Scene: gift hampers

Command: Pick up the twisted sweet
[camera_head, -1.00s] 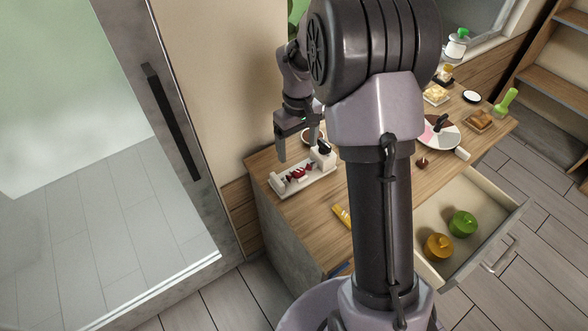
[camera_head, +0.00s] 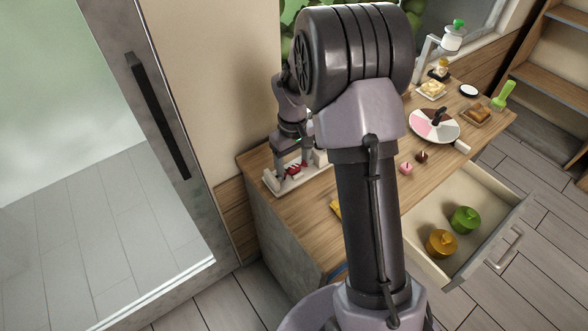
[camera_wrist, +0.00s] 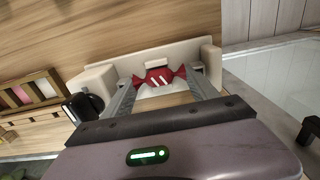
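The twisted sweet (camera_wrist: 158,77) is red with white stripes and has a flared wrapper end on each side. It lies in a white tray (camera_wrist: 180,49) at the left end of the wooden counter. In the head view the sweet (camera_head: 292,170) shows small and partly hidden between my fingers. My gripper (camera_head: 292,172) points down over the tray with its fingers apart. In the wrist view my gripper (camera_wrist: 163,80) has one finger by each wrapper end. I cannot tell whether the fingers touch it.
A black knob (camera_wrist: 84,106) stands beside the tray's end in the wrist view. A pink piece (camera_head: 406,168) and a brown piece (camera_head: 421,156) lie near a sectored plate (camera_head: 434,132). An open drawer (camera_head: 490,215) holds orange and green pots. A wall stands close left of the counter.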

